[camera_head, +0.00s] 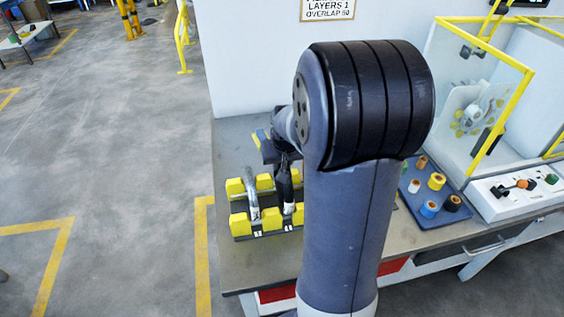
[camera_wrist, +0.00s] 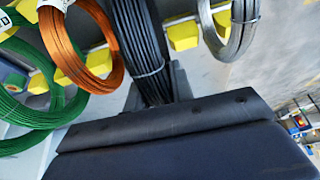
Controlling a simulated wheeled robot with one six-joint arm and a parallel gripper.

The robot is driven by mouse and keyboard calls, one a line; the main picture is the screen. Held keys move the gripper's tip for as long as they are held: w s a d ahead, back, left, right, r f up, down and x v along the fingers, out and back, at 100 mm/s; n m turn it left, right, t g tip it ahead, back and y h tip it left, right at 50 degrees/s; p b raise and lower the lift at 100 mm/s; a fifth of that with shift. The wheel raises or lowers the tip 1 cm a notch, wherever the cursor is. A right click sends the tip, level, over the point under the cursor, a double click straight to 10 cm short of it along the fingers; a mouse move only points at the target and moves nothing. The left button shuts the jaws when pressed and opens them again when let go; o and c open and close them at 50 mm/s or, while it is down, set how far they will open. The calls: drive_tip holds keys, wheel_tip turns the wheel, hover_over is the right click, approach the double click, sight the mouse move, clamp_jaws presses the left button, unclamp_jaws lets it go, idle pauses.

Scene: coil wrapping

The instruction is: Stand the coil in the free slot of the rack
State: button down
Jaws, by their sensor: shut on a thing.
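My gripper (camera_wrist: 158,92) is shut on a black coil (camera_wrist: 140,45), which is upright and edge-on in the wrist view. In the head view the black coil (camera_head: 285,185) is below my gripper (camera_head: 279,152), among the yellow blocks of the rack (camera_head: 241,223). I cannot tell whether it rests on the rack's base. A silver coil (camera_wrist: 240,30) stands in the rack to its right in the wrist view, and to its left in the head view (camera_head: 251,192). A copper coil (camera_wrist: 110,72) and a green coil (camera_wrist: 62,108) are to its left in the wrist view.
My arm hides part of the rack and bench in the head view. A blue tray (camera_head: 423,218) with several small spools lies to the right on the bench (camera_head: 231,150). A yellow-framed machine (camera_head: 485,110) stands behind it. The bench's left end is clear.

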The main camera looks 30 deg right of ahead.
drive_tip(key=shift+f+b, duration=0.45)
drive_tip(key=shift+f, duration=0.1)
drive_tip(key=c, duration=1.1)
unclamp_jaws()
drive_tip(key=shift+c, duration=0.2)
drive_tip(key=v, duration=1)
drive_tip(key=shift+s+r, duration=0.2)
drive_tip(key=shift+r, duration=0.15)
drive_tip(key=shift+f, duration=0.1)
